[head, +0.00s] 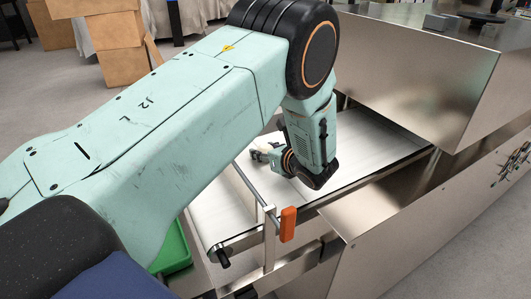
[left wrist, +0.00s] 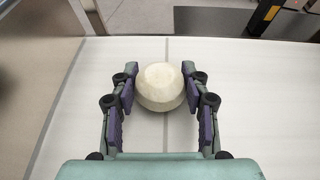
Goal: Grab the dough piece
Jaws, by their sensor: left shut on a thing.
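The dough piece (left wrist: 160,87) is a pale, rounded lump in the left wrist view. It sits between the two fingers of my left gripper (left wrist: 160,92), which are shut on it from both sides. The white conveyor belt (left wrist: 260,110) lies behind it. In the head view my left gripper (head: 268,154) is low over the belt (head: 235,205), and the dough there is mostly hidden by the gripper and wrist. I cannot tell whether the dough touches the belt. My right gripper is not in view.
A large metal machine housing (head: 420,75) stands beside the belt at the right. An orange handle (head: 288,224) on a metal frame is at the belt's near side. A green crate (head: 174,250) is below at the left. Cardboard boxes (head: 125,65) stand at the back left.

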